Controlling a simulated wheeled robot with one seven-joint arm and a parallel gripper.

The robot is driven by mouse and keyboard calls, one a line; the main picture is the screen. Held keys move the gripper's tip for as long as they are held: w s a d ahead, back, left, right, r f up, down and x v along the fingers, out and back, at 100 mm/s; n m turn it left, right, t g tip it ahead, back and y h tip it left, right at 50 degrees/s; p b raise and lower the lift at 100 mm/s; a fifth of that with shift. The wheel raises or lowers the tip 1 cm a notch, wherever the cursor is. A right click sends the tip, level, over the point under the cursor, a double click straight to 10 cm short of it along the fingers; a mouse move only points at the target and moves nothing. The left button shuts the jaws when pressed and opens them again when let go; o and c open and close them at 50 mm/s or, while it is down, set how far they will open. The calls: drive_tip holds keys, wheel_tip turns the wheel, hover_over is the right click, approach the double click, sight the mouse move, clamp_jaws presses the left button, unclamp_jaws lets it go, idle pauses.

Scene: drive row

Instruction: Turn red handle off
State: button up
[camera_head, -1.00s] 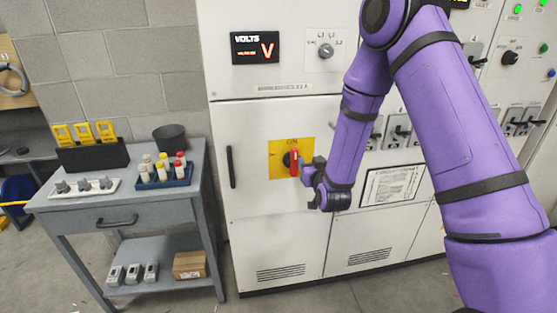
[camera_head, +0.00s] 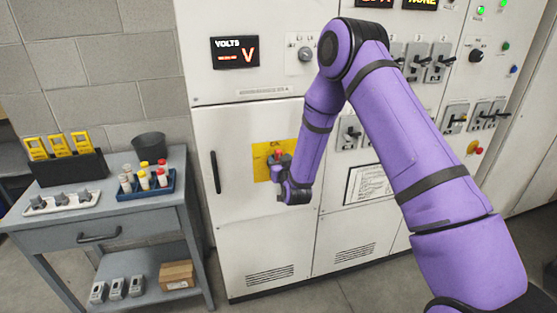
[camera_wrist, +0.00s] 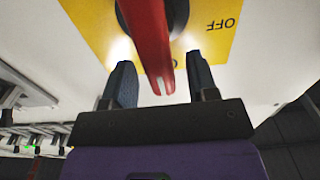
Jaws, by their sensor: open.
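The red handle (camera_head: 277,154) sits on a yellow plate (camera_head: 260,168) on the cabinet door, and my gripper hides most of it in the head view. In the wrist view the red handle (camera_wrist: 147,38) points toward my gripper (camera_wrist: 161,78), its end reaching between the two dark fingers. The yellow plate (camera_wrist: 215,45) shows the word OFF upside down at the right. In the head view my gripper (camera_head: 282,170) is right in front of the plate.
A grey cart (camera_head: 130,225) stands left of the cabinet, with a blue vial rack (camera_head: 146,190) and a dark cup (camera_head: 149,147) on top. A black door handle (camera_head: 215,172) is left of the plate. Switches (camera_head: 350,133) line the panels to the right.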

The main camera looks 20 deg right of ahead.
drive_tip(key=shift+w, duration=0.7)
clamp_jaws()
